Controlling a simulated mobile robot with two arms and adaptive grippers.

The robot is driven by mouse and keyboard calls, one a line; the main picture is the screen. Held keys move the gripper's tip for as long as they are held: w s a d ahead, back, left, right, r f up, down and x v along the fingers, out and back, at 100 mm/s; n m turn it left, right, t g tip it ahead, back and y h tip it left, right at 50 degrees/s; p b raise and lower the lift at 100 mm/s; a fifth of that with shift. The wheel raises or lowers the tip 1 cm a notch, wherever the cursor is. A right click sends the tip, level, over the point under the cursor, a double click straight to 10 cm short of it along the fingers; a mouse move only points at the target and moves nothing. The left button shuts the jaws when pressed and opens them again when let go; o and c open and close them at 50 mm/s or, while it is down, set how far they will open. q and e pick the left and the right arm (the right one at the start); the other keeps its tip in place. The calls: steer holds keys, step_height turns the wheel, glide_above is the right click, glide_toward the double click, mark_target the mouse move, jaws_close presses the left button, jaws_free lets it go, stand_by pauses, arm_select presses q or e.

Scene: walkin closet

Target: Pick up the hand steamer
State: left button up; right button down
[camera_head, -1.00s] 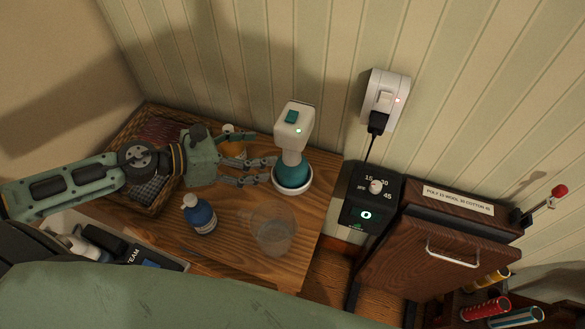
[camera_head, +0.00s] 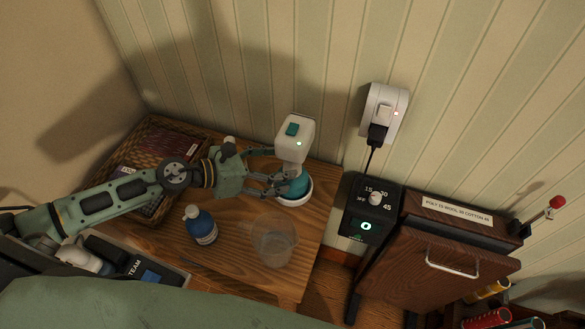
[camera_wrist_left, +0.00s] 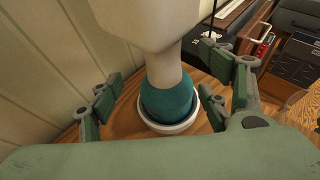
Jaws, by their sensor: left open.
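The hand steamer (camera_head: 296,141) stands upright on a wooden table, with a white head, a teal button, a green light and a teal lower body in a white round base. In the left wrist view the steamer (camera_wrist_left: 167,88) stands between the two fingers, with visible room on both sides. My left gripper (camera_head: 279,166) is open around the steamer's neck, just above the teal part. The left wrist view also shows its fingers (camera_wrist_left: 160,98) spread apart. The top of the head is cut off in that view. My right gripper is not in view.
A blue bottle (camera_head: 200,226) and a clear cup (camera_head: 273,243) stand in front of the gripper. A woven basket (camera_head: 147,133) is behind my arm. Right of the table are a dark timer box (camera_head: 371,209), a wooden cabinet (camera_head: 436,262) and a wall socket (camera_head: 384,113).

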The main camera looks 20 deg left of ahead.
arm_select(q)
steer(key=shift+p+x, duration=0.3)
steer(key=shift+x, duration=1)
steer(key=shift+c, duration=0.3)
